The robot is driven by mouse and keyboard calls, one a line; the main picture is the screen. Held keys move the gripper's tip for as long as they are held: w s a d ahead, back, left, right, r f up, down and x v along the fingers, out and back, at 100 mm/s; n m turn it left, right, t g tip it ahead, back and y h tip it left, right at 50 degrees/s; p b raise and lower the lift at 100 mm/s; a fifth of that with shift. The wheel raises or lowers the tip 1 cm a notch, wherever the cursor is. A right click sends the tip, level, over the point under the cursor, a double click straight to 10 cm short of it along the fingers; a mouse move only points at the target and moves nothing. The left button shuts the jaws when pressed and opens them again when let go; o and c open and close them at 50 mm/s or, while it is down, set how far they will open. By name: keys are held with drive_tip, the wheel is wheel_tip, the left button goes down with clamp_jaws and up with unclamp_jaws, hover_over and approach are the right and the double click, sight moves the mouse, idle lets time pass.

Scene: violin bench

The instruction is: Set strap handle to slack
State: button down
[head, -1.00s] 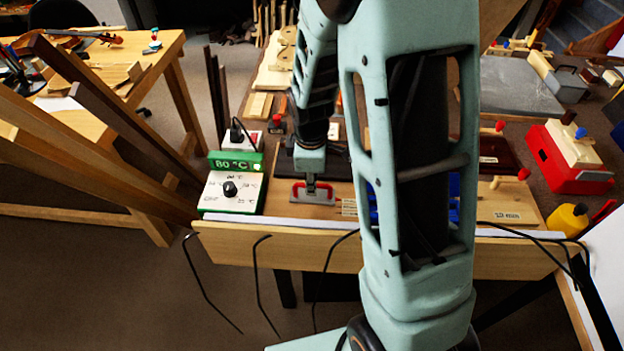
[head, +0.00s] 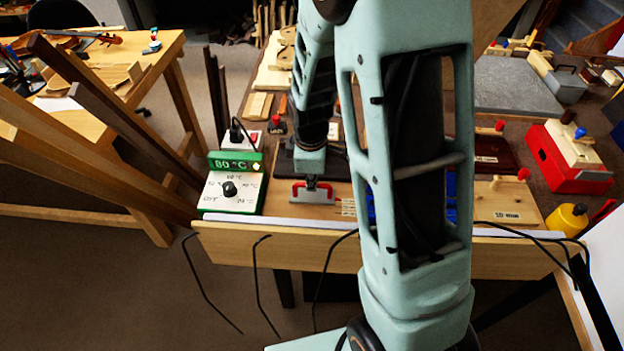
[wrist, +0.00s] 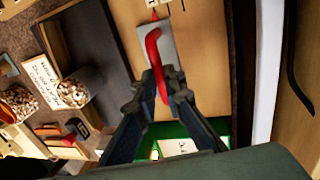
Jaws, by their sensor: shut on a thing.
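The strap handle is a red bar (wrist: 155,48) that curves over a grey metal plate in the wrist view. It also shows as a red handle (head: 297,192) near the bench's front edge in the head view. My gripper (wrist: 162,82) has its two fingers closed on the lower part of the red handle. In the head view my gripper (head: 312,183) reaches down onto the handle from above. My fingers hide part of the handle. Any slack marking is too small to read.
A green-and-white dial box (head: 232,190) reading 80 °C stands just left of the handle. A dark tray (wrist: 85,50) and a jar (wrist: 78,90) lie nearby in the wrist view. Dark upright boards lean at the left. A red box (head: 565,165) stands at the right.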

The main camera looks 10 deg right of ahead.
drive_tip(key=shift+w+d, duration=0.25)
drive_tip(key=shift+w, duration=0.6)
drive_tip(key=shift+w+d, duration=0.25)
drive_tip(key=shift+w, duration=0.55)
drive_tip(key=shift+r, duration=0.1)
drive_tip(key=c, duration=2)
unclamp_jaws()
drive_tip(key=r, duration=0.4)
drive_tip(key=s+r, duration=0.1)
drive_tip(key=r, duration=0.2)
drive_tip(key=s+r, duration=0.1)
drive_tip(key=r, duration=0.3)
drive_tip(key=shift+s+a+r, duration=0.15)
drive_tip(key=shift+a+r, duration=0.15)
